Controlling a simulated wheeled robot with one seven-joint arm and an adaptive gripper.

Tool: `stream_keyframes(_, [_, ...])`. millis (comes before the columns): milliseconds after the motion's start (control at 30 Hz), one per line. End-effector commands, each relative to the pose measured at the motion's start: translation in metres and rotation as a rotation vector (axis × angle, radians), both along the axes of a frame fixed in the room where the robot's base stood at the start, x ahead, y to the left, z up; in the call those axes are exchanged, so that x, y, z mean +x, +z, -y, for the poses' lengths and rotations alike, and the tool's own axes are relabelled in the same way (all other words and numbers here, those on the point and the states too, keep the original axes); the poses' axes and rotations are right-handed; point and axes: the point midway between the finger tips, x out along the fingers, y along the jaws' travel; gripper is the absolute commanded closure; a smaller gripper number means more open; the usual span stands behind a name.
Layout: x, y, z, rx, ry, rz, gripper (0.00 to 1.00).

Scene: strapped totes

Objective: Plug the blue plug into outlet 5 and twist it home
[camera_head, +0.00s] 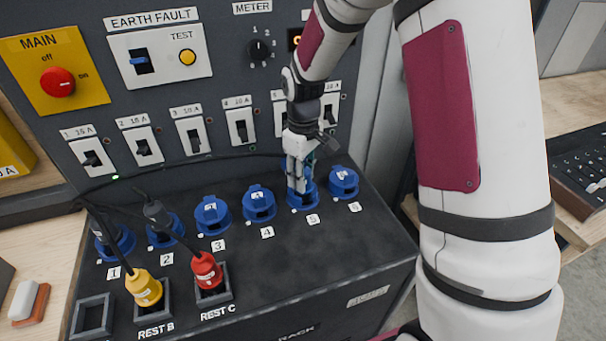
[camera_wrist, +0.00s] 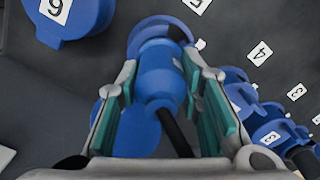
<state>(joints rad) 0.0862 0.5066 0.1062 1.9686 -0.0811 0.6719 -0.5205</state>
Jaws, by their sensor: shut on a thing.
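My gripper (camera_head: 298,172) points down over outlet 5 (camera_head: 303,200), the blue socket above the label 5. In the wrist view my gripper (camera_wrist: 163,85) is shut on the blue plug (camera_wrist: 160,75), a finger on each side of it. The plug's front end meets the blue ring of outlet 5 (camera_wrist: 158,30); I cannot tell how deep it sits or how far it is turned. A black cable (camera_wrist: 178,135) runs from its rear. In the head view the plug is mostly hidden by the fingers.
Outlet 6 (camera_head: 343,182) and outlet 4 (camera_head: 259,203), both with closed blue lids, flank outlet 5. A yellow plug (camera_head: 144,288) and a red plug (camera_head: 206,270) stand in rests at the front. Breaker switches (camera_head: 241,128) line the upright panel close behind my gripper.

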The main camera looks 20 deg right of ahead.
Motion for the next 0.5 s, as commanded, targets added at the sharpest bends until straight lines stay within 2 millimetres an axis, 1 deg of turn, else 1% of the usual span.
stream_keyframes(133, [0.0001, 0.0005, 0.0, 0.0, -0.011, 0.0, 1.0])
stream_keyframes(233, [0.0001, 0.0005, 0.0, 0.0, -0.061, 0.0, 1.0])
stream_keyframes(367, [0.0003, 0.0005, 0.0002, 0.0, -0.065, 0.0, 1.0])
stream_keyframes(400, [0.0003, 0.0005, 0.0002, 0.0, -0.065, 0.0, 0.6])
stream_keyframes(467, [0.0002, 0.0004, 0.0003, 0.0, -0.064, 0.0, 0.46])
stream_keyframes(500, [0.0002, 0.0004, 0.0003, 0.0, -0.064, 0.0, 0.43])
